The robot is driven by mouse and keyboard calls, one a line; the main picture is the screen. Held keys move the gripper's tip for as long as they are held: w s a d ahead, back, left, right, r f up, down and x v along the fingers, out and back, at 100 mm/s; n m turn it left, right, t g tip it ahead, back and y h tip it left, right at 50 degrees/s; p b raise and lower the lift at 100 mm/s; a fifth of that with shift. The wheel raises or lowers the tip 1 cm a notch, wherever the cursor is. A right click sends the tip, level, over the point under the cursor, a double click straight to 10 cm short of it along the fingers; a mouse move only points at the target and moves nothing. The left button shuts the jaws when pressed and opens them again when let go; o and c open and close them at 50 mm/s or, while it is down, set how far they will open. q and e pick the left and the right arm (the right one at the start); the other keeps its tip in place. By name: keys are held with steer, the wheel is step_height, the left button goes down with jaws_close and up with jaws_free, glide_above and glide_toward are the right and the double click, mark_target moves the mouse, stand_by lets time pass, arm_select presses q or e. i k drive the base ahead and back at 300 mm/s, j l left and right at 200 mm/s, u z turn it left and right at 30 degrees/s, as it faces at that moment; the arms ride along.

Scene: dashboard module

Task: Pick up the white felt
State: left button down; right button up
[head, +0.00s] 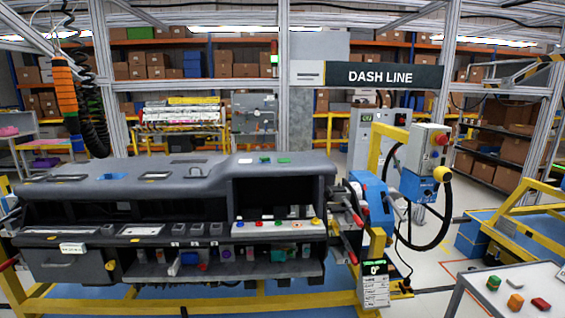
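A long dark grey dashboard module (130,190) stands on a yellow frame in front of me. A small flat white piece (245,161) lies on its top surface at the right, beside a small blue piece (265,160) and a green piece (284,160). The white piece may be the white felt; it is too small to tell its material. Another white patch (73,248) shows on the module's left front. Neither of my grippers is in view.
Shelves in the module's front hold several small coloured parts. A blue fixture (372,197) with red handles stands at its right end. A light table (505,290) with green, orange and red pieces is at the lower right. Black hoses (90,115) hang at the upper left.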

mark_target(514, 281)
steer(key=z, duration=1.75)
